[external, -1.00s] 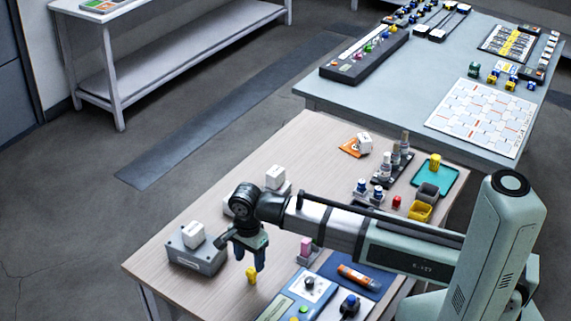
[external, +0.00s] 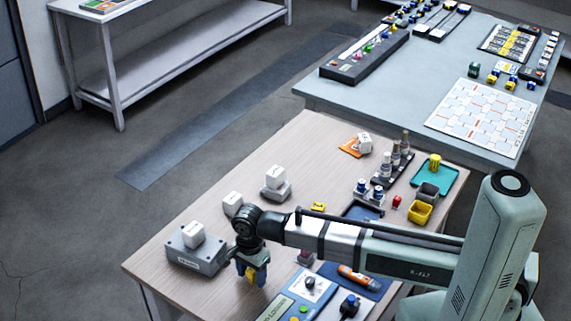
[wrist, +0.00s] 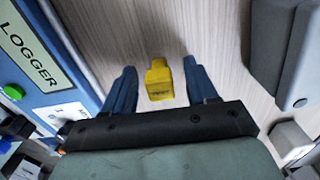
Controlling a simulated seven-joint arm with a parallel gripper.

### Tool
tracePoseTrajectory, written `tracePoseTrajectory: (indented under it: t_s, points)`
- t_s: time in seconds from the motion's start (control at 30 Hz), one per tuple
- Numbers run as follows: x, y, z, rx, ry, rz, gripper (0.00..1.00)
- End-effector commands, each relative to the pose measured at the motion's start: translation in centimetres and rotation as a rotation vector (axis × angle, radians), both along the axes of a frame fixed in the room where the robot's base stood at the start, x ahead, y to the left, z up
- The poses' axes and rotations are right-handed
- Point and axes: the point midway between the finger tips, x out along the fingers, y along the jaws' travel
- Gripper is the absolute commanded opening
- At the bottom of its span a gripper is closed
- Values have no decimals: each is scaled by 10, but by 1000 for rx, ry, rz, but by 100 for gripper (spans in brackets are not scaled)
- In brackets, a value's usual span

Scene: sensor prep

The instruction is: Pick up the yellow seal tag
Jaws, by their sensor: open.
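The yellow seal tag (wrist: 159,82) stands on the wooden table between the two blue fingers of my gripper (wrist: 160,88) in the wrist view.
A blue logger device (wrist: 40,62) lies left of the gripper in the wrist view, and a grey box (wrist: 282,50) lies right. In the external view a grey box with a white block (external: 196,252) stands left of the gripper. The table's front-left edge is close.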

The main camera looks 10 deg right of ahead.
Motion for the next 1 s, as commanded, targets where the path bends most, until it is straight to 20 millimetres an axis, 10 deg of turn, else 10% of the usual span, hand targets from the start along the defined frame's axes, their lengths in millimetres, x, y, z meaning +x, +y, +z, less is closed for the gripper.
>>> tracePoseTrajectory:
  t_s: [0.17, 0.7, 1.0]
  points:
    - [0, 0, 0, 0, 0, 0, 56]
    - [0, 0, 0, 0, 0, 0, 5]
    - [0, 0, 2, 0, 0, 0, 3]
